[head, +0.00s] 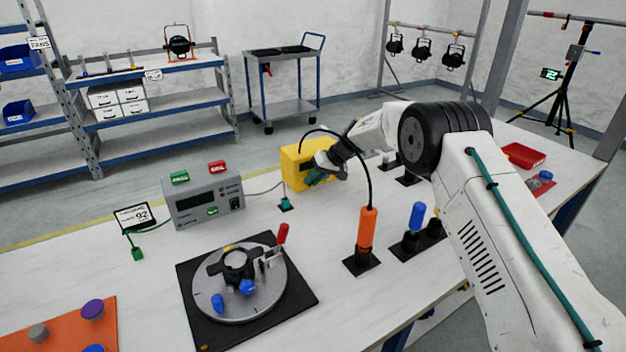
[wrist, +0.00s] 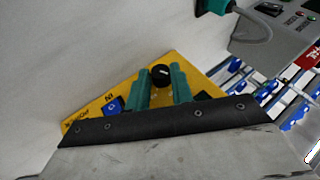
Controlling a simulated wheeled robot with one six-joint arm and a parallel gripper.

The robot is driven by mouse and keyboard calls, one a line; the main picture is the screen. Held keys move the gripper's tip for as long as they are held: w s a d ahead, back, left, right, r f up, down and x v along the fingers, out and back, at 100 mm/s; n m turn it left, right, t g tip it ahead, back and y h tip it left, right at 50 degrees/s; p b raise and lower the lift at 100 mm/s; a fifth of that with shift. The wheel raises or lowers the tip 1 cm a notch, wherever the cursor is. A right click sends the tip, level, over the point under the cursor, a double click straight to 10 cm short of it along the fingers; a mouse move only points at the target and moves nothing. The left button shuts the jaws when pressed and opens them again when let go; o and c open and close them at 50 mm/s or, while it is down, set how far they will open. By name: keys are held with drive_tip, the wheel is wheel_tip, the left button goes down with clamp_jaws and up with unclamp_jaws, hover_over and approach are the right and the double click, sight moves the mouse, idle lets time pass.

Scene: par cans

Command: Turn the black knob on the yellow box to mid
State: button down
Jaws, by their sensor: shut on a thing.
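The yellow box (head: 292,168) stands on the white table toward the back, with my gripper (head: 318,178) at its front face. In the wrist view the yellow box (wrist: 188,72) is partly hidden by my gripper's dark body. The black knob (wrist: 161,73) shows between the two green fingers of my gripper (wrist: 161,86). The fingers are shut on the knob, one on each side. A small light mark shows on the knob, but its setting is too small to read. In the head view my gripper hides the knob.
A grey box with a display (head: 203,200) stands left of the yellow box. A round fixture on a black plate (head: 245,283) is nearer the front. An orange-handled tool (head: 367,232) stands upright in front of my arm. Blue switch (wrist: 115,106) sits beside the fingers.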

drive_tip(key=y, duration=0.1)
drive_tip(key=g+y, duration=0.1)
drive_tip(key=m+g+y, duration=0.1)
drive_tip(key=y, duration=0.1)
drive_tip(key=shift+w+d+f, duration=0.2)
drive_tip(key=shift+d+f, duration=0.1)
drive_tip(key=shift+f, duration=0.1)
idle(0.4)
drive_tip(key=c, duration=1.2)
unclamp_jaws()
drive_tip(key=shift+v, duration=3.95)
